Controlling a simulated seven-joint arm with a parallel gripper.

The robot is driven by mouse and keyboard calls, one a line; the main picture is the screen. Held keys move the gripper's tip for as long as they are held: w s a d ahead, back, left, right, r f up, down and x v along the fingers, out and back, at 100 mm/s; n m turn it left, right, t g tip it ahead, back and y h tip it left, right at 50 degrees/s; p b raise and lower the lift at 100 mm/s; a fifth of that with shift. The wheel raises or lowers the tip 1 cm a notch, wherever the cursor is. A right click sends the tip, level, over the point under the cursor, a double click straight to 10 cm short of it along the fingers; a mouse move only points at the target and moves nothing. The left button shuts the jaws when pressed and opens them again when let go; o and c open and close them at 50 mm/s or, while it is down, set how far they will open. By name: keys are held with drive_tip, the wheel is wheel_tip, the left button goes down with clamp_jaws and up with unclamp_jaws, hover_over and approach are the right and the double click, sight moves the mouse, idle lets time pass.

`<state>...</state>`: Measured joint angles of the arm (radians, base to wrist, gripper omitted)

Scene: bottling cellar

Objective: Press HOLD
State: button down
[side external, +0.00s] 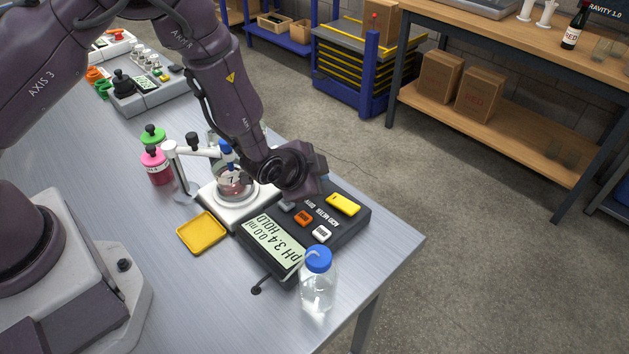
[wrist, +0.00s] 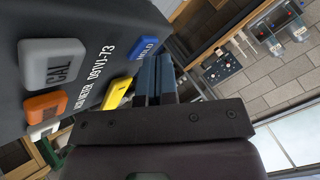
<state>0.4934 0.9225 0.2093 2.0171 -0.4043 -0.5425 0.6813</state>
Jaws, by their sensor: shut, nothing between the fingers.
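The acid meter (side external: 345,222) is a dark box on the bench. Its display (side external: 277,244) shows pH 3.4, 0.0 ml and the word HOLD. In the wrist view, the blue HOLD button (wrist: 147,48) sits at the panel's far edge, partly visible beside my fingers. The grey CAL button (wrist: 52,62), an orange button (wrist: 43,106) and a yellow button (wrist: 117,93) are nearer. My gripper (wrist: 158,66) is shut and empty, its tips close by HOLD; I cannot tell whether they touch it. In the side view, my wrist hides the fingers and HOLD.
A clear bottle with a blue cap (side external: 318,262) stands at the meter's front corner. A white stirrer with a glass vessel (side external: 235,185) and a stand is left of the meter. A yellow tray (side external: 203,231) lies in front. The bench edge runs close on the right.

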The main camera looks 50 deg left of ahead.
drive_tip(key=shift+s+a, duration=0.2)
drive_tip(key=shift+d+r, duration=0.15)
drive_tip(key=shift+r, duration=0.8)
drive_tip(key=shift+w, duration=0.1)
drive_tip(key=shift+r, duration=2.55)
